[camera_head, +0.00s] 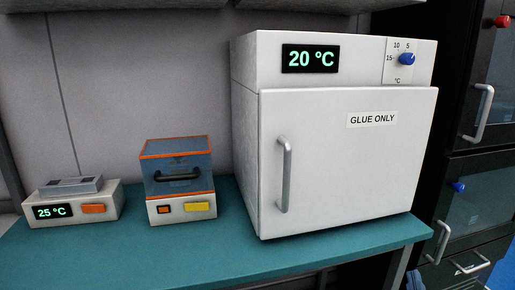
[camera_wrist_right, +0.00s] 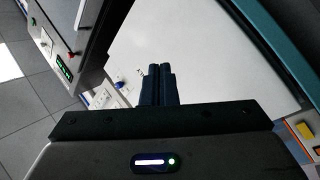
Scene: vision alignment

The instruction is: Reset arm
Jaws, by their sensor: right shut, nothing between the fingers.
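My right gripper (camera_wrist_right: 160,70) shows in the right wrist view. Its two dark fingers are together with nothing between them, in front of a large white surface (camera_wrist_right: 210,45). I cannot make out either gripper in the head view. My left gripper is in neither view.
In the head view, a white cabinet (camera_head: 345,165) labelled "GLUE ONLY" reads 20 °C, its door shut. It stands on a teal bench (camera_head: 180,258) with an orange-trimmed box (camera_head: 178,172) and a small 25 °C device (camera_head: 72,200). Dark cabinets (camera_head: 480,130) stand at right.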

